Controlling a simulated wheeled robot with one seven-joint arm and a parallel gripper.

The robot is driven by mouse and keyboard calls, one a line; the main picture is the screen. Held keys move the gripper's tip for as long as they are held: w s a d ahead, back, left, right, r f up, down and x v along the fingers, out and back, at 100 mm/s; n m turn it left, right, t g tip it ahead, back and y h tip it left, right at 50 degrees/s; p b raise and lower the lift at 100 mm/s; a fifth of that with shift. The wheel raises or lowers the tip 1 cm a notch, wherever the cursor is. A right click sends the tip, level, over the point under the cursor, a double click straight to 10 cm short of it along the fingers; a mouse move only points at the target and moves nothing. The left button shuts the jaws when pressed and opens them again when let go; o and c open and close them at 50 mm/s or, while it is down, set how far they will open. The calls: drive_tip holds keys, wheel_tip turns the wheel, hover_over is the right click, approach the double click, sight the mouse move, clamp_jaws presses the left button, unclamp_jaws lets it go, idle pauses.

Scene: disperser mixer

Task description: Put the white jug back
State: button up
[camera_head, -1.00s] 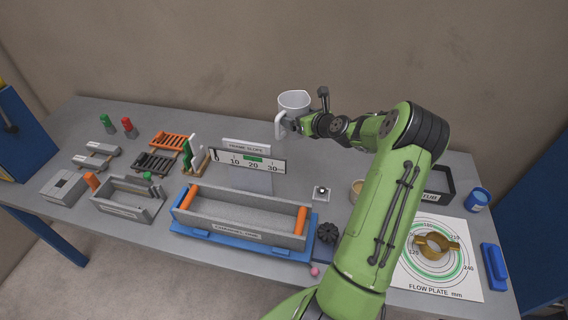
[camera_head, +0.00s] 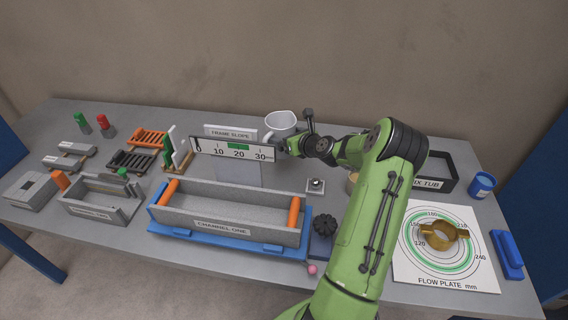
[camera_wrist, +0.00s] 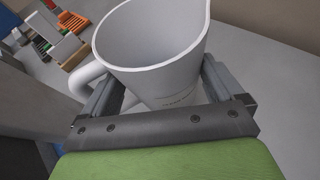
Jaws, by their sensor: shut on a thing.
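The white jug (camera_head: 281,123) is upright behind the right end of the frame slope gauge (camera_head: 238,149) in the head view. My gripper (camera_head: 290,146) is shut on the jug, its fingertips partly hidden in the head view by the gauge. In the wrist view the jug (camera_wrist: 160,50) stands between the two fingers of my gripper (camera_wrist: 165,90), with its open mouth up and its handle at the left. The jug looks empty inside. Its base is hidden, so I cannot tell if it touches the table.
The grey table (camera_head: 340,210) holds a channel box (camera_head: 230,212) on a blue base, a mix tub (camera_head: 435,172), a blue cup (camera_head: 482,184) and a flow plate sheet (camera_head: 445,260) with a brass ring. Racks and small boxes fill the left. The wall is close behind.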

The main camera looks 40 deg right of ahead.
wheel_tip(320, 180, down, 6)
drive_tip(key=shift+f+b, duration=0.15)
drive_tip(key=shift+b, duration=0.3)
drive_tip(key=shift+f, duration=0.1)
drive_tip(key=o, duration=0.9)
drive_tip(key=p+v, duration=0.1)
drive_tip(key=v, duration=1.1)
